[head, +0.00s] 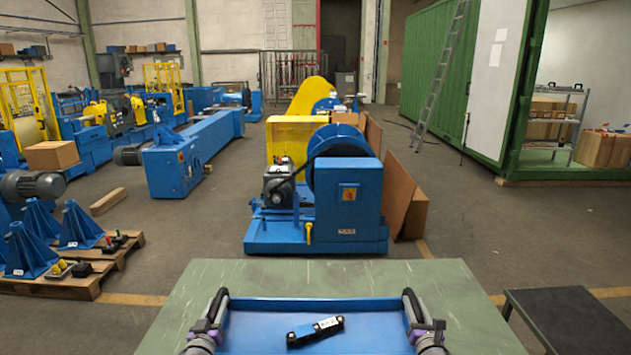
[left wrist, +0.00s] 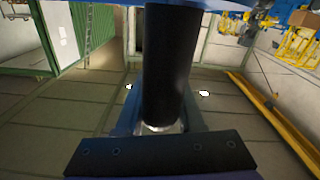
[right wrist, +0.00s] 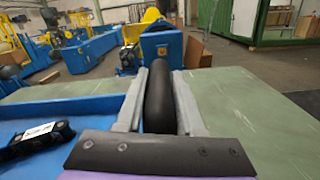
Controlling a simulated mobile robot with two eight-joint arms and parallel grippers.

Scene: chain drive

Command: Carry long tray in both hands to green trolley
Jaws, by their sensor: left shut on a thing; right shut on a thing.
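The long blue tray (head: 270,311) is at the bottom of the head view, with a black handle at each end. My left gripper (head: 216,310) is shut on the left handle, which stands between its fingers in the left wrist view (left wrist: 172,70). My right gripper (head: 414,309) is shut on the right handle (right wrist: 158,98). A black and blue part with a white label (head: 315,330) lies in the tray. The flat green top (head: 320,274), apparently the green trolley's, spreads beneath and beyond the tray. I cannot tell whether the tray touches it. The tray's near side is cut off.
A dark low table (head: 568,318) stands at the right. A blue machine with a reel (head: 345,205) is beyond the green top. Pallets with blue stands (head: 75,285) are at the left. Open floor lies at the right, before the green container (head: 430,75).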

